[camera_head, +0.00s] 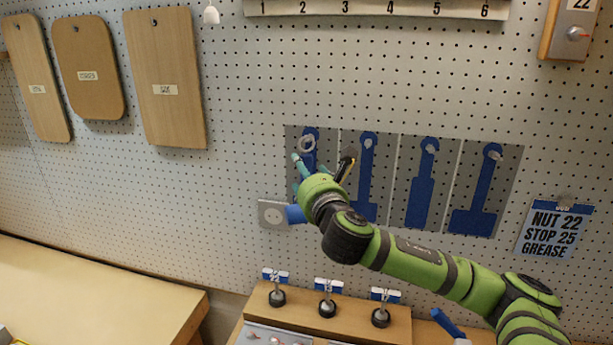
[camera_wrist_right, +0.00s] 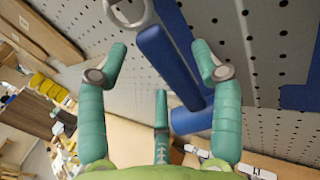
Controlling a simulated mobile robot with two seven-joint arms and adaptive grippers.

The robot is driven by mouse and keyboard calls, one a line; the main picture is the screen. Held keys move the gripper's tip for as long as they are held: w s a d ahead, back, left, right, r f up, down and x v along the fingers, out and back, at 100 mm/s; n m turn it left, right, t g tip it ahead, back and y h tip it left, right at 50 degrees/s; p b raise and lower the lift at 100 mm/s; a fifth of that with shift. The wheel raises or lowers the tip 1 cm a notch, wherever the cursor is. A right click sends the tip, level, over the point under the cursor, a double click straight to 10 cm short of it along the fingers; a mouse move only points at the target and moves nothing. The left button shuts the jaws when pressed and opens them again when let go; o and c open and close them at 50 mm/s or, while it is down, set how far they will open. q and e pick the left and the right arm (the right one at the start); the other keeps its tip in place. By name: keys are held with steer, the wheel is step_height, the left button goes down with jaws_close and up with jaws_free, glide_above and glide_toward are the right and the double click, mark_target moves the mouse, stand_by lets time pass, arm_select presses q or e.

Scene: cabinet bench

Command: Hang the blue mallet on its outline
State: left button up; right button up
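The blue mallet (camera_head: 295,214) is upright against the leftmost dark panel on the pegboard. Its grey ring (camera_head: 306,144) is at the top, over the upper part of a flat blue outline (camera_head: 313,132). I cannot tell whether the ring is on a hook. In the right wrist view, the mallet's round blue handle (camera_wrist_right: 168,62) passes between the fingers, with the blue head (camera_wrist_right: 190,121) below. My right gripper (camera_wrist_right: 160,57) has its fingers spread wide, with visible gaps beside the handle. In the head view, my right gripper (camera_head: 322,164) partly hides the mallet. My left gripper is not in view.
More panels with blue outlines (camera_head: 422,195) and hooks are to the right. A grey square plate (camera_head: 270,215) is beside the mallet head. Wooden boards (camera_head: 165,75) hang at left. A wooden stand (camera_head: 350,325) with black knobs is below. A blue-handled item (camera_head: 446,322) lies lower right.

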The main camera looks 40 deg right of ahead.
steer(key=v, duration=0.7)
steer(key=shift+s+a, duration=0.15)
steer(key=shift+s, duration=0.15)
